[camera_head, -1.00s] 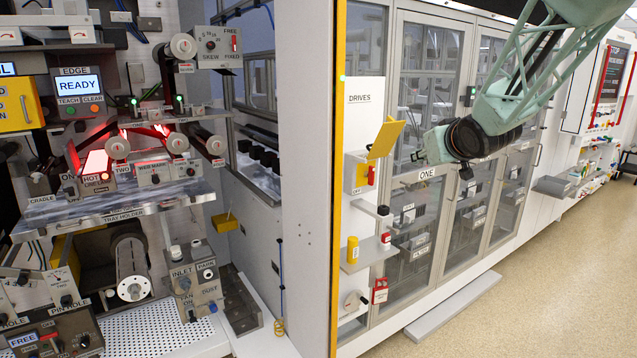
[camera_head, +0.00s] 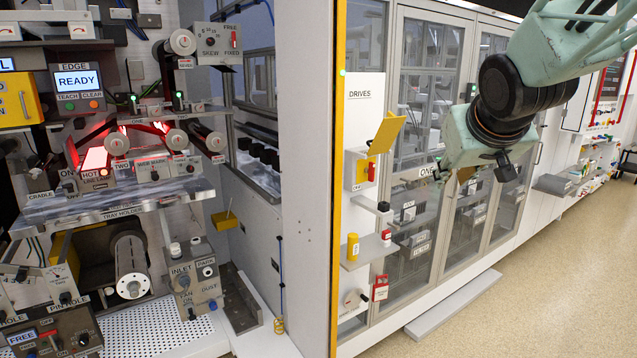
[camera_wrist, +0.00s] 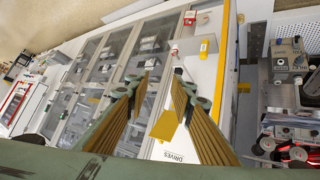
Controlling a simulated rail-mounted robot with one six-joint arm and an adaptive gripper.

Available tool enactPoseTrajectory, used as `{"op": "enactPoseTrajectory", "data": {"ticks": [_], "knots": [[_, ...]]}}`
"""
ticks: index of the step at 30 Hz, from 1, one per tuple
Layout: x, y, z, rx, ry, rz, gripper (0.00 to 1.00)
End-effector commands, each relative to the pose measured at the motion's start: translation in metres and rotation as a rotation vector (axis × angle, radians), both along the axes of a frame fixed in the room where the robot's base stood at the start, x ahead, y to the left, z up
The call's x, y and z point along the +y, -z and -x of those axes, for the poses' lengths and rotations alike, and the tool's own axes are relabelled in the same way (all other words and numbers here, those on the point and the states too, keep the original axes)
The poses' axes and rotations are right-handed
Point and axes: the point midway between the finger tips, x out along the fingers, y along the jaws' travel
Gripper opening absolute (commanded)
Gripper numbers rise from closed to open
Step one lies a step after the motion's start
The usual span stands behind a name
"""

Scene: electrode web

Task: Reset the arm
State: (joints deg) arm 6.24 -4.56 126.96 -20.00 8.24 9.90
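My arm (camera_head: 510,95) reaches in from the upper right of the head view, pale green with black joints. It hangs in the air in front of the glass-doored cabinets. My gripper (camera_wrist: 163,85) shows in the wrist view as two ribbed, tan-edged fingers with a clear gap between them. It is open and I see nothing held. In the head view the fingers are small and mostly hidden by the wrist, so their opening cannot be read there.
A white DRIVES panel (camera_head: 362,130) with a yellow flap (camera_head: 386,134) stands left of my wrist. A shelf there carries a yellow cylinder (camera_head: 353,247). Left of the yellow-edged wall is the machine with a lit READY screen (camera_head: 77,79). The floor (camera_head: 545,290) at right is open.

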Motion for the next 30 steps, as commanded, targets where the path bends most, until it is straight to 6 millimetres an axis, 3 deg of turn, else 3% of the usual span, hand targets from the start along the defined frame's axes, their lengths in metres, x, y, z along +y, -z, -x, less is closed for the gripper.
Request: {"op": "enactPoseTrajectory", "data": {"ticks": [14, 30], "knots": [[0.019, 0.021, 0.123, 0.144, 0.040, -0.032, 0.22], [0.049, 0.059, 0.267, 0.320, 0.048, -0.091, 0.22]]}}
